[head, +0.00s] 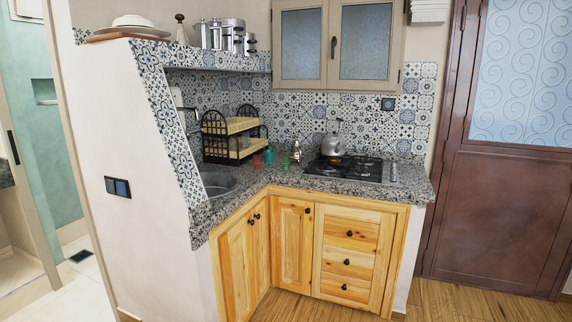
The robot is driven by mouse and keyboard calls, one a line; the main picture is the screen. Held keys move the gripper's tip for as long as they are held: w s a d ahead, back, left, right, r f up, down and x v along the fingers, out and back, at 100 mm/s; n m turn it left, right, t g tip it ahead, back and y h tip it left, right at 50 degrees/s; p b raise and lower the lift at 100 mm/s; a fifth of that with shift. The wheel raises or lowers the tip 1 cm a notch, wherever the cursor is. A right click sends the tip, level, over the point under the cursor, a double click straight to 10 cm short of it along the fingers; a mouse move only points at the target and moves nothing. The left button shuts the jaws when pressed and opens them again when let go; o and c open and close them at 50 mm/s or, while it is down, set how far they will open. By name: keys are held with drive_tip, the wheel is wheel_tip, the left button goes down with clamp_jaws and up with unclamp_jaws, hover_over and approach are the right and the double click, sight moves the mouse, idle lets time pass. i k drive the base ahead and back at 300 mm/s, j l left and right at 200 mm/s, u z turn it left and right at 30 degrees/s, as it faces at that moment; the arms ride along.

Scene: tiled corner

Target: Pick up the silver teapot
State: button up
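The silver teapot (333,144) stands upright on the black gas hob (349,167), toward its back left. It has a rounded grey body and a handle or knob on top, too small to make out well. It is on the counter against the tiled back wall, far from the camera. My gripper is not in view, and nothing is seen touching the teapot.
The granite counter (283,179) turns a corner above wooden cabinets (348,255). A two-tier rack (232,137), small coloured glasses (262,158) and a bottle (297,151) stand left of the hob. A sink (218,184) is nearer. Wooden floor lies in front; a brown door (500,205) stands right.

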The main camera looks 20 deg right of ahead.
sight(296, 155)
drive_tip(key=i+l+u, duration=0.1)
drive_tip(key=i+l, duration=0.15)
drive_tip(key=i, duration=0.25)
drive_tip(key=i+l+u, duration=0.1)
drive_tip(key=i+l, duration=0.25)
drive_tip(key=i, duration=0.15)
drive_tip(key=i+l+u, duration=0.1)
drive_tip(key=i+l, duration=0.25)
drive_tip(key=i, duration=0.15)
